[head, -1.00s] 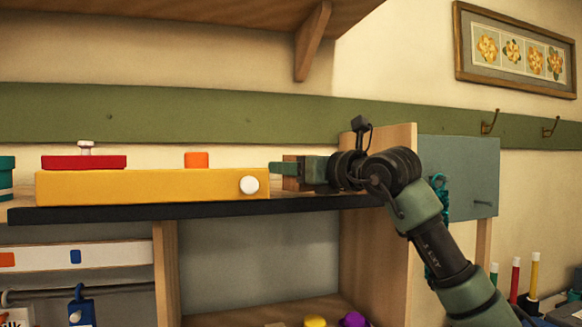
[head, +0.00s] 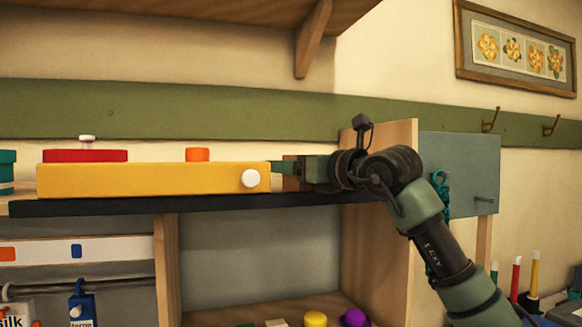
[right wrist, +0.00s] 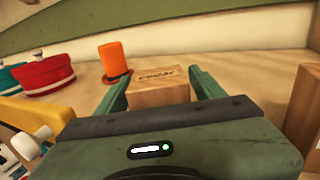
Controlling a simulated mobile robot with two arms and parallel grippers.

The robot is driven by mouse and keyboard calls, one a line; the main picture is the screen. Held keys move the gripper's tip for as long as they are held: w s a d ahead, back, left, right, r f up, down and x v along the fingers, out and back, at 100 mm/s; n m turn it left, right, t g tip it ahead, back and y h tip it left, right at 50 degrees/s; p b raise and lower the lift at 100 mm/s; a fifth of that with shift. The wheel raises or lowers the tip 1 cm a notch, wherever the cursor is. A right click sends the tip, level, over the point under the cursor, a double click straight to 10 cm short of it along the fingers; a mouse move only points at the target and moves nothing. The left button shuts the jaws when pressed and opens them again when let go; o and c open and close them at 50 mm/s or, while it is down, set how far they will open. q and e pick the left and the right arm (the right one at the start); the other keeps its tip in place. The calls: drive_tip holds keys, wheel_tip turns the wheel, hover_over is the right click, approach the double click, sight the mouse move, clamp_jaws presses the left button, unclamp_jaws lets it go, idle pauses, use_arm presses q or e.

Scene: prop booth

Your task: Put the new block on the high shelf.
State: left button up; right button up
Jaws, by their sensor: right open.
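A light wooden block (right wrist: 160,92) with dark lettering on top stands on the wooden board surface in the right wrist view. My right gripper (right wrist: 160,74) is open, with one finger on each side of the block. I cannot tell whether either finger touches it. In the head view the right gripper (head: 284,168) is at the right end of the yellow box, and a brown part of the block (head: 291,184) shows by the fingers, mostly hidden. A high wooden shelf (head: 150,18) with a bracket runs along the top. My left gripper is not in view.
The long yellow box (head: 140,181) with a white knob stands at the board's dark front edge (head: 120,206). A wooden upright panel (head: 395,135) stands close behind the right arm.

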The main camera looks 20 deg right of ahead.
drive_tip(key=shift+w+a+f, duration=0.15)
drive_tip(key=shift+f, duration=0.2)
drive_tip(key=shift+r+p, duration=0.3)
drive_tip(key=shift+p, duration=0.1)
drive_tip(key=shift+s+r+p, duration=0.2)
drive_tip(key=shift+r+p, duration=0.1)
drive_tip(key=shift+r, duration=0.15)
drive_tip(key=shift+s+d+f+b, duration=0.4)
drive_tip(key=shift+s+d+b, duration=0.15)
drive_tip(key=shift+s+b, duration=0.3)
drive_tip(key=b+v, duration=0.3)
drive_tip(key=v, duration=0.7)
drive_tip(key=shift+r+b, duration=0.4)
drive_tip(key=shift+r, duration=0.05)
